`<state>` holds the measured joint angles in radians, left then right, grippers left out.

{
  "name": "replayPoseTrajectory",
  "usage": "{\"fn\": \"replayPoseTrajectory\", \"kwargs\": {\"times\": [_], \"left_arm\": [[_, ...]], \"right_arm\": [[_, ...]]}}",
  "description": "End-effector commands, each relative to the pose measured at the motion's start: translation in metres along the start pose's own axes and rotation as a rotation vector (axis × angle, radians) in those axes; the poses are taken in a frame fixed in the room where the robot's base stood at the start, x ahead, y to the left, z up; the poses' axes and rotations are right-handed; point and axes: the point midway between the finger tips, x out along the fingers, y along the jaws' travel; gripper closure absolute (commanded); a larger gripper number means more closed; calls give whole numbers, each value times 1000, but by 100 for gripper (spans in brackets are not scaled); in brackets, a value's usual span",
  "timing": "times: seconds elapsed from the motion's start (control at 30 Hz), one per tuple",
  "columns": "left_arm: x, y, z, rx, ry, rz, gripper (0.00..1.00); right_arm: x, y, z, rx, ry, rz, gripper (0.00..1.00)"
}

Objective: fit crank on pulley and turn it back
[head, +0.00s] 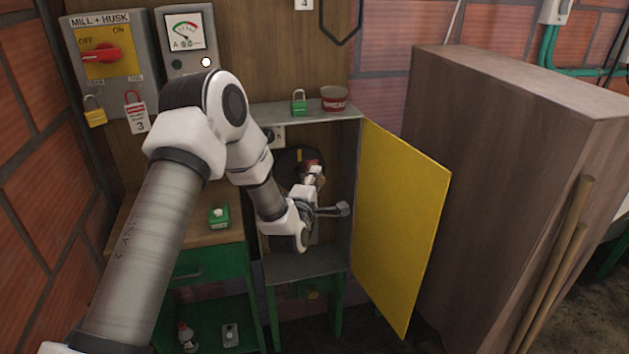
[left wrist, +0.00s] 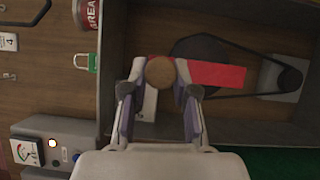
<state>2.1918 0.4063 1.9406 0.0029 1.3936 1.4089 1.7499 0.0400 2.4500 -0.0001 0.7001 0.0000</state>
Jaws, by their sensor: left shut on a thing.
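My left gripper (head: 316,178) reaches into the open cabinet and is shut on the round wooden knob (left wrist: 160,72) of a red crank. The crank's flat red arm (left wrist: 220,74) extends right from the knob in the left wrist view. A bit of red also shows in the head view (head: 311,164). The dark pulley (left wrist: 194,50) lies behind the crank, partly covered by it, and also shows in the head view (head: 291,158). I cannot tell whether the crank sits on the pulley's shaft. My right gripper is not in view.
A belt (left wrist: 250,96) runs to a small pulley (left wrist: 290,79). The yellow door (head: 403,225) stands open on the cabinet's right, beside a large brown box (head: 500,150). A green padlock (head: 299,104) and a red tin (head: 334,99) stand on the cabinet top (head: 270,113).

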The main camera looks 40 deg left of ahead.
Motion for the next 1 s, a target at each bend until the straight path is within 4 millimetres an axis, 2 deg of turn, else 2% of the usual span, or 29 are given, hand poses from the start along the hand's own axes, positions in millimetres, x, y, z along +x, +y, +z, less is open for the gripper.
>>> {"fn": "replayPoseTrajectory", "kwargs": {"times": [1.0], "left_arm": [[6,2,-3,-2,0,8,100]], "right_arm": [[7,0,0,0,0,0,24]]}}
